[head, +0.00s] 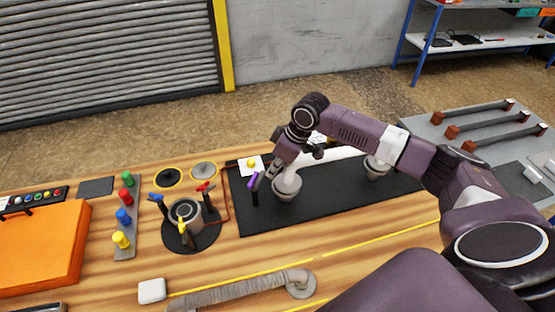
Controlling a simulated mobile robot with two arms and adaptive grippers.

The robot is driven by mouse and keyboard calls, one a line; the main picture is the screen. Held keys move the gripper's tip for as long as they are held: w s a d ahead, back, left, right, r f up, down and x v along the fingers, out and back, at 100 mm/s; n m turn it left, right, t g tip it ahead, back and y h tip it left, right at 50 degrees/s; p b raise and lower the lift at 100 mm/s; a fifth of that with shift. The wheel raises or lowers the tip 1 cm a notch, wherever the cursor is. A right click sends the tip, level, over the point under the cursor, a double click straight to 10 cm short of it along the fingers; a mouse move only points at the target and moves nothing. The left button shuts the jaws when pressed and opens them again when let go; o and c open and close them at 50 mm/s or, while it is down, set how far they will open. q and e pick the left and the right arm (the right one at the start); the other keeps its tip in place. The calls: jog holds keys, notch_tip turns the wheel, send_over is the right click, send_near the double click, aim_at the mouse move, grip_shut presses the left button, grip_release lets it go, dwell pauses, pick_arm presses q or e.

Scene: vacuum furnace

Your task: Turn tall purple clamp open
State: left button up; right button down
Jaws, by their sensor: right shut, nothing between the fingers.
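The tall purple clamp (254,187) stands upright on the black mat (300,213), at the left side of a pale fitting in a grey cup (287,190). My right gripper (268,177) is shut and empty, just right of the clamp's top, with its fingers pointing down. Whether it touches the clamp is too small to tell. Part of the fitting is hidden behind my right wrist. My left gripper is not in view.
Left of the mat stands a round chamber (186,213) with blue, red and yellow clamps. A rack of coloured pegs (124,217) and an orange box (40,247) lie further left. A ribbed hose (240,292) lies in front. A second cup (377,169) stands at the right.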

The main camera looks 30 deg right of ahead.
aim_at(261, 173)
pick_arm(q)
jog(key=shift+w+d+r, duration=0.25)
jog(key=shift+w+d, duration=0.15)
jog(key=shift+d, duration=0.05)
pick_arm(e)
jog(key=shift+x, duration=1)
